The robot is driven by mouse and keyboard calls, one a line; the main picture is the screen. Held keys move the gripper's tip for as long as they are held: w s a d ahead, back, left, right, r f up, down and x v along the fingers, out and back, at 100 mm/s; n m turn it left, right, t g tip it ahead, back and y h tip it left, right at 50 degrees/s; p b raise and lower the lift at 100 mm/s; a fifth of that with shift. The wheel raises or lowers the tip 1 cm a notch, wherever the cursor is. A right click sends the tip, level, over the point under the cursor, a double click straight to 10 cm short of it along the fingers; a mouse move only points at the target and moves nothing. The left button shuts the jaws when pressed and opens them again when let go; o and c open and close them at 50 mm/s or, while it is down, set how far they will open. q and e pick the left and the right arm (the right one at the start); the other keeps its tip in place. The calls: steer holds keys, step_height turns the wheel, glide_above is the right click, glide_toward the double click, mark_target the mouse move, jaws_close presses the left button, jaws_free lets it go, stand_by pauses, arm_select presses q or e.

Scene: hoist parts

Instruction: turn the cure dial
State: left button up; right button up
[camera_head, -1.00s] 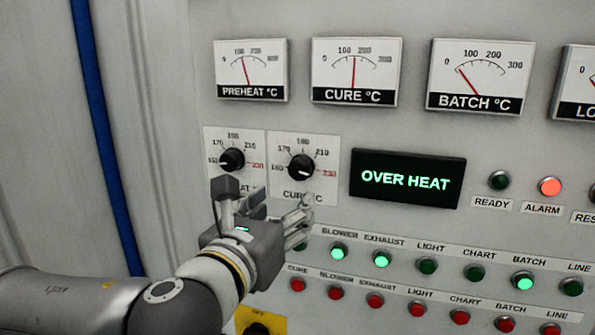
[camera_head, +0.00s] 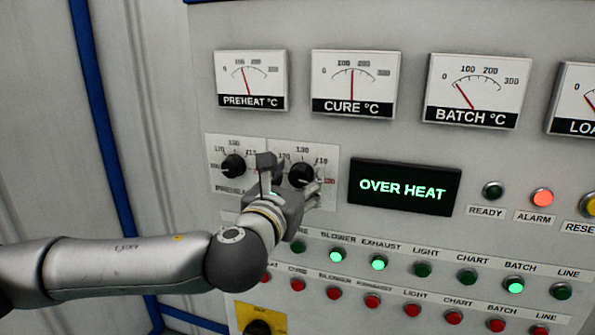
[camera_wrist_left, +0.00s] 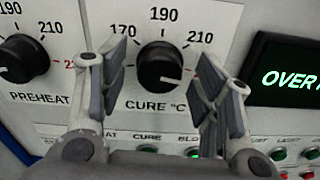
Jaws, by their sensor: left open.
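The cure dial (camera_head: 302,174) is a round black knob on a white scale plate on the control panel. In the left wrist view the cure dial (camera_wrist_left: 160,66) sits between the open fingers, with its white mark pointing to the lower right. My left gripper (camera_head: 290,180) is open in front of the dial, and it also shows in the left wrist view (camera_wrist_left: 160,72) with one finger on each side of the knob. I see no clear contact. The fingers hide part of the dial's plate in the head view. My right gripper is not in view.
The preheat dial (camera_head: 233,165) is close on the left. The display (camera_head: 404,188) reads OVER HEAT on the right, and the alarm lamp (camera_head: 542,198) glows red. Gauges, including the cure gauge (camera_head: 354,84), are above. Rows of lamps and buttons run below, above a yellow-plated switch (camera_head: 258,322).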

arm_select(q)
steer(key=shift+w+d, duration=0.1)
steer(key=shift+w, duration=0.25)
steer(key=c, duration=1)
steer(key=shift+c, duration=0.2)
